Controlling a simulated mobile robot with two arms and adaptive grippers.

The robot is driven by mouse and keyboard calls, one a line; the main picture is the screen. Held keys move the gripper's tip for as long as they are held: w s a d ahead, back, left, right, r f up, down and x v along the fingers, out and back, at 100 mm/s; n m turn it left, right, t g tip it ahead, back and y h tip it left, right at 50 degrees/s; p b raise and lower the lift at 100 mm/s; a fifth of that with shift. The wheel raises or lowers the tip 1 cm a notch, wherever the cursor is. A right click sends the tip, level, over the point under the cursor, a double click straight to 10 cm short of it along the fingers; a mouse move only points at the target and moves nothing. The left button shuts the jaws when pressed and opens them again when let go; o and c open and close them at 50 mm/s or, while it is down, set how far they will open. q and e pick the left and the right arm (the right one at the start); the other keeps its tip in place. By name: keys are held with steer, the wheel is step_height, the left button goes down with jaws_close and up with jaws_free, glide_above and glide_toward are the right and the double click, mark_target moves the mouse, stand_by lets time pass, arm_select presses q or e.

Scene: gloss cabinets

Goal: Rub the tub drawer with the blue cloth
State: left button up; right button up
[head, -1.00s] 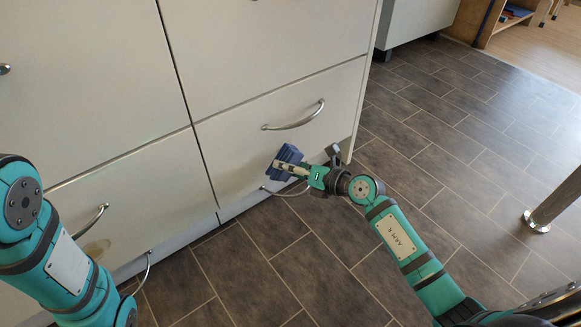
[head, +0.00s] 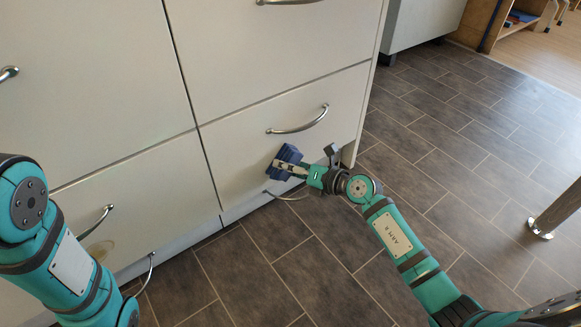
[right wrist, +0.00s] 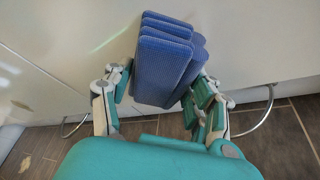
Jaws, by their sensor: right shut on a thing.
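The blue cloth (head: 285,160) is a folded, ribbed pad in my right gripper (head: 296,167), which is shut on it. The right wrist view shows the cloth (right wrist: 168,62) between both fingers, its far end at the white drawer front. It looks against the front, but contact is hard to tell. This is the lower right drawer (head: 235,150), closed, with a curved metal handle (head: 298,121) above and right of the cloth. Greyish smudges show on the white front (right wrist: 100,42) in the wrist view. No label tells which drawer is the tub drawer. My left gripper is out of view.
Thin metal rails (head: 150,272) stick out low along the cabinet. The dark tiled floor (head: 440,150) is open to the right, with a metal leg (head: 556,208) at the far right.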

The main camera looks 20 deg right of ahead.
mark_target(301, 161)
steer(key=shift+w+d+b, duration=0.25)
steer(key=shift+w+d, duration=0.05)
steer(key=shift+d, duration=0.55)
steer(key=shift+w+d+b, duration=0.2)
steer(key=shift+w+d, duration=0.05)
steer(key=shift+d, duration=0.8)
steer(key=shift+w+r+p, duration=0.15)
steer(key=shift+w+p, duration=0.05)
steer(key=shift+p, duration=0.25)
steer(key=shift+s+a+r+p, duration=0.1)
steer(key=shift+s+a+p, duration=0.15)
steer(key=shift+a+p, duration=0.5)
steer(key=shift+s+a+p, duration=0.15)
steer(key=shift+a+p, duration=0.35)
steer(key=shift+a, duration=0.05)
steer(key=shift+s+a+p, duration=0.15)
steer(key=shift+a+p, duration=0.3)
steer(key=shift+a, duration=0.3)
steer(key=shift+s, duration=0.15)
